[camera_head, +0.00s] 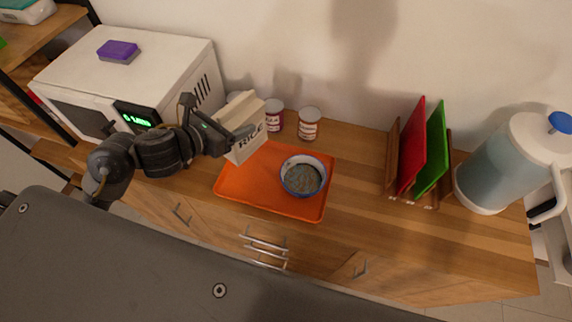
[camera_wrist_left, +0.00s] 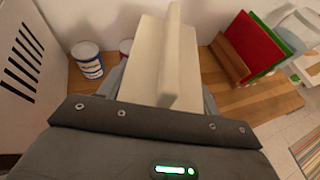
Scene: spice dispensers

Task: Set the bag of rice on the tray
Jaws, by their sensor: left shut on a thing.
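The bag of rice (camera_head: 245,113) is a cream bag with dark RICE lettering. My left gripper (camera_head: 238,134) is shut on it at the back left of the orange tray (camera_head: 252,191). In the left wrist view the bag (camera_wrist_left: 160,60) fills the space between the fingers and hides the tray. The bag looks upright, but I cannot tell whether its base touches the tray. A blue-rimmed bowl (camera_head: 302,176) with grey-brown contents sits on the right half of the tray. My right gripper is not in view.
Two spice jars (camera_head: 309,123) (camera_head: 274,115) stand behind the tray. The white microwave (camera_head: 165,75) is at left, with a purple sponge (camera_head: 118,51) on top. A rack holds a red board (camera_head: 412,146) and a green board (camera_head: 434,150); a water jug (camera_head: 500,168) stands at right.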

